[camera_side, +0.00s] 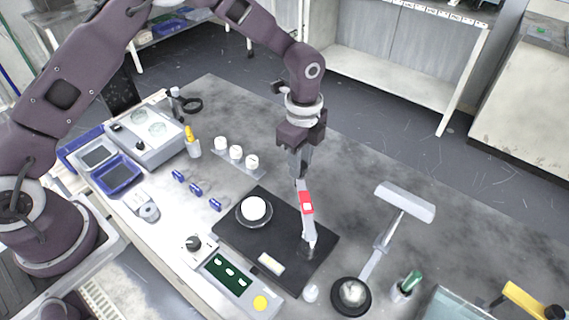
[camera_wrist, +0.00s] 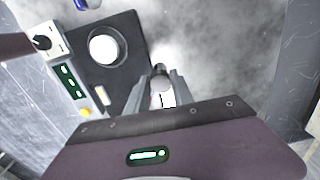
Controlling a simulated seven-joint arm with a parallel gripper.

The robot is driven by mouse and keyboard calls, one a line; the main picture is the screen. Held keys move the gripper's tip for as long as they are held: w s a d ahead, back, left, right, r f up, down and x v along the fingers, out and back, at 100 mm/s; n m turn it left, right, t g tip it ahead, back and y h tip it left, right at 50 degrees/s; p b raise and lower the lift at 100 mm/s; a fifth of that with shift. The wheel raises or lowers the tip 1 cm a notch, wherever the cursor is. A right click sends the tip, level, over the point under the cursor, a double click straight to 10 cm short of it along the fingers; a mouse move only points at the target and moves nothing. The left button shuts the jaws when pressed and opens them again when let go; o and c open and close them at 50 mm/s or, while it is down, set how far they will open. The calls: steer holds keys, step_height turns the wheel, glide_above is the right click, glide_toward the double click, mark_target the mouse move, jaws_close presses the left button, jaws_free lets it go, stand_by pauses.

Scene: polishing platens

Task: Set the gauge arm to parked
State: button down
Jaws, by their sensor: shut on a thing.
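The gauge arm (camera_side: 308,226) is a pale bar with a red band, rising from the right part of a black base plate (camera_side: 285,225). A round platen (camera_side: 241,221) with a white disc (camera_side: 254,208) sits on the plate to its left; the disc also shows in the wrist view (camera_wrist: 103,48). My gripper (camera_side: 300,178) points down and is shut on the upper end of the gauge arm. In the wrist view my fingers (camera_wrist: 162,95) close around a pale piece, and the rest of the arm is mostly hidden. The gauge arm is not over the white disc.
A knob box (camera_side: 200,249) and a panel with a green display (camera_side: 232,285) stand at the plate's front. A lamp (camera_side: 405,202) with a round base stands to the right, near a green-topped cup (camera_side: 402,290). White cups (camera_side: 236,153) stand behind. The bench beyond is clear.

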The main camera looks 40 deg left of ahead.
steer(key=shift+w+d+r+m, duration=0.1)
steer(key=shift+w+d+m, duration=0.5)
steer(key=shift+d+m, duration=0.2)
steer(key=shift+w+d+m, duration=0.6)
steer(key=shift+d+m, duration=0.1)
steer(key=shift+d, duration=0.05)
steer(key=c, duration=1.1)
jaws_free()
step_height(320, 180, up, 7)
